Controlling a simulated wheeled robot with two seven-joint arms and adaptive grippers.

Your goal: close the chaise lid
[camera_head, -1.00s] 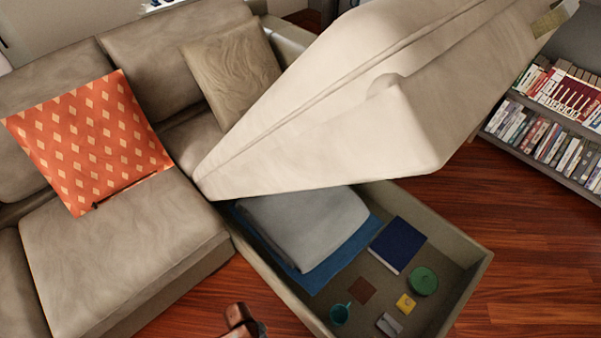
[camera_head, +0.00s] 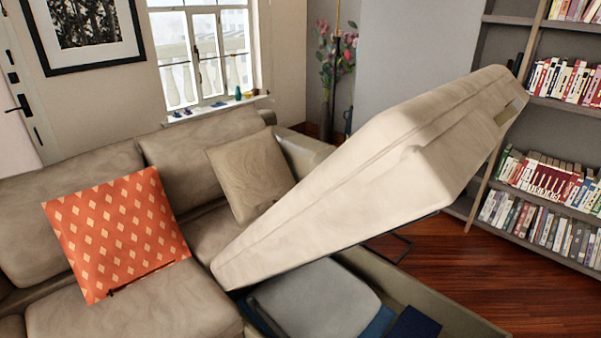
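The chaise lid (camera_head: 350,170) is a thick beige cushion. It is raised and tilted, with its low end by the sofa seat and its high end up at the right, in front of the bookshelf. Below it the chaise storage box (camera_head: 455,313) stands open. Inside are a folded grey blanket (camera_head: 315,300), a blue cloth (camera_head: 378,326) and a dark blue book (camera_head: 413,324). The near part of the box is cut off by the bottom edge. A thin dark bar shows under the lid's right side. Neither of my grippers is in view.
The beige sofa (camera_head: 90,240) holds an orange patterned pillow (camera_head: 115,230) and a tan pillow (camera_head: 250,175). A bookshelf (camera_head: 550,190) stands at the right, a flower vase (camera_head: 335,75) behind. Bare wooden floor (camera_head: 500,270) lies between box and bookshelf.

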